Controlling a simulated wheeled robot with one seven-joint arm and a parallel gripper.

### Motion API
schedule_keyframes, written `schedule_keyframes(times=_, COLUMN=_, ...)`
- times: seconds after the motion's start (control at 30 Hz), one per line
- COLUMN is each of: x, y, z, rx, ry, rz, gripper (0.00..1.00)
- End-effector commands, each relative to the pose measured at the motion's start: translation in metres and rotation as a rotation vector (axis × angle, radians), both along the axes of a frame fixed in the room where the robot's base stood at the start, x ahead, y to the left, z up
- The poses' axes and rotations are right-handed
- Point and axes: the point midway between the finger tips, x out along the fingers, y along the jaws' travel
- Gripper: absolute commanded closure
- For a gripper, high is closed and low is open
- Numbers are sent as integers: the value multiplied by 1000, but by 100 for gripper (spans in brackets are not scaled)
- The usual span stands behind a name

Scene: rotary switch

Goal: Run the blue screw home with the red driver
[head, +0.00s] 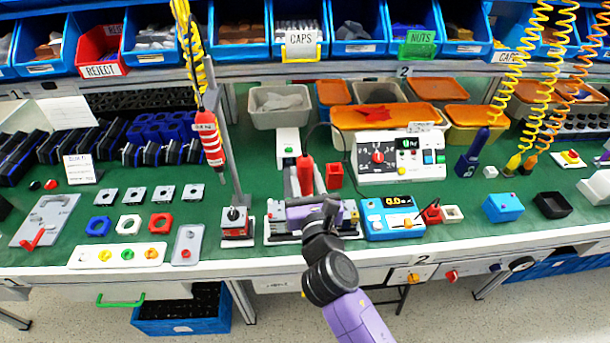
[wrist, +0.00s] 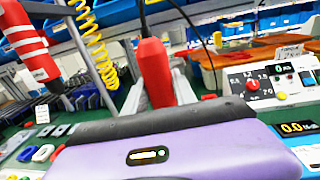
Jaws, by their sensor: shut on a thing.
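A red driver with white bands (head: 209,140) hangs tip down from a yellow coil left of centre. It is also at the upper left of the wrist view (wrist: 30,42), apart from my gripper. My gripper (head: 318,207) is low over the middle fixture (head: 275,237). A red handle (head: 305,174) stands between grey pieces just beyond it. In the wrist view this red handle (wrist: 155,72) rises straight ahead of the purple hand. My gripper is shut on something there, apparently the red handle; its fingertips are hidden. I cannot make out a blue screw.
A post on a small base (head: 237,225) stands close left of my gripper. A blue meter (head: 391,217) stands close right, with a white dial panel (head: 400,157) behind. Loose nuts and plates lie to the left. Yellow coils hang at right.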

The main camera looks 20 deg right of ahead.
Motion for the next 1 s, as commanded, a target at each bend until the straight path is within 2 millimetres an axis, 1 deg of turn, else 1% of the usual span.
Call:
schedule_keyframes(times=0.67, x=0, y=0, z=-12, rx=0, ry=-2, rz=1, gripper=100)
schedule_keyframes(times=1.0, x=0, y=0, z=-12, rx=1, ry=-1, rz=0, gripper=100)
